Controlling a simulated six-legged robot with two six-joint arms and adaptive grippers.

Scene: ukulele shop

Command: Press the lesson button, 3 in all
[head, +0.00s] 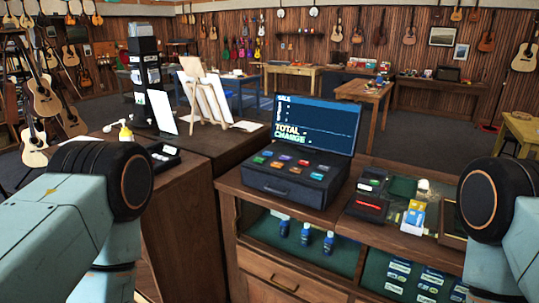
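A dark cash register (292,190) stands on the wooden counter in the middle of the head view. Its sloped top carries several coloured buttons in two rows, among them an orange-red one (277,165). Their labels are too small to read, so I cannot tell which is the lesson button. The register's screen (315,122) stands upright behind the buttons and shows "TOTAL" and "CHANGE" in large letters; the other lines are hard to read. My arm links show at the lower left and right edges. Neither gripper is in view, and nothing of mine touches the register.
Right of the register, a glass-topped display counter holds small cards and boxes (413,217). Blue bottles (306,235) stand on the shelf below. Tables and wall-hung instruments fill the back.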

